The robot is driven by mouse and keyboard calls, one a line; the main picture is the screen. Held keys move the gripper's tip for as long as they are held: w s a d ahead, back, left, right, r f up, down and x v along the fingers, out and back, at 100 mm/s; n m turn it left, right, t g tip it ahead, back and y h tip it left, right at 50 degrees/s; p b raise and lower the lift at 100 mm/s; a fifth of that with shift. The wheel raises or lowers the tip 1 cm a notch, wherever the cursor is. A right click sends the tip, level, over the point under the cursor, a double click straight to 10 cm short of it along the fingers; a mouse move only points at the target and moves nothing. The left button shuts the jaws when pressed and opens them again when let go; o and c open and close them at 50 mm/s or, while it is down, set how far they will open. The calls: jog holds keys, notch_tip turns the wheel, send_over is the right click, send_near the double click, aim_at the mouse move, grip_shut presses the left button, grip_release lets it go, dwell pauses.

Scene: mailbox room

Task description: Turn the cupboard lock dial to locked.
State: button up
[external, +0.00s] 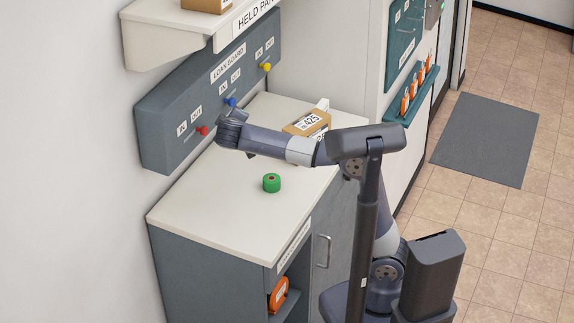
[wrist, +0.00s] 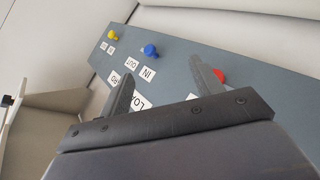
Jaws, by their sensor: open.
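No lock dial is clearly visible in either view. The grey cupboard door (external: 339,226) with its metal handle (external: 322,251) is under the right side of the counter in the external view, and my arm hides part of it. My gripper (external: 231,132) is above the counter, close to the grey loan board (external: 165,146). In the wrist view my gripper (wrist: 160,85) has its two fingers apart with nothing between them. The board's red knob (wrist: 219,76) shows beside the right finger, and its blue knob (wrist: 150,50) and yellow knob (wrist: 113,35) are farther off.
A green round object (external: 271,183) sits on the pale counter (external: 215,205). A labelled cardboard box (external: 308,124) is at the counter's far right. An orange item (external: 279,294) is in the open shelf below. A grey mat (external: 486,138) lies on the tiled floor.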

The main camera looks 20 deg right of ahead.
jog(key=w+d+f+m+g+y+b, duration=0.2)
jog(key=w+d+m, duration=0.2)
jog(key=d+m, duration=0.3)
jog(key=w+d+f+m+g+y+b, duration=0.2)
jog(key=w+d+m+b, duration=0.1)
jog(key=w+d+m, duration=0.2)
jog(key=w+d+f+m+g+y+b, duration=0.2)
jog(key=w+d+m, duration=0.3)
jog(key=d+m, duration=0.5)
jog(key=shift+w+d+f+g+y, duration=0.15)
jog(key=shift+d+f+y, duration=0.15)
jog(key=shift+d, duration=0.2)
jog(key=shift+s+d+f+g+y, duration=0.15)
jog(key=shift+d+f+y, duration=0.15)
jog(key=shift+d, duration=0.15)
jog(key=d+r+m+t+y+b, duration=0.25)
jog(key=d+r+m, duration=0.25)
jog(key=d, duration=0.5)
jog(key=s+d+r+m+t+y+b, duration=0.2)
jog(key=s+d+r+m+y+b, duration=0.15)
jog(key=s+d+r, duration=0.4)
jog(key=s+d+r+m+t+y+b, duration=0.25)
jog(key=s+d+r+m, duration=0.2)
jog(key=d, duration=0.65)
notch_tip(320, 180, down, 48)
jog(key=f+p, duration=0.1)
jog(key=b+x, duration=0.1)
jog(key=x, duration=1)
jog(key=shift+w+r, duration=0.2)
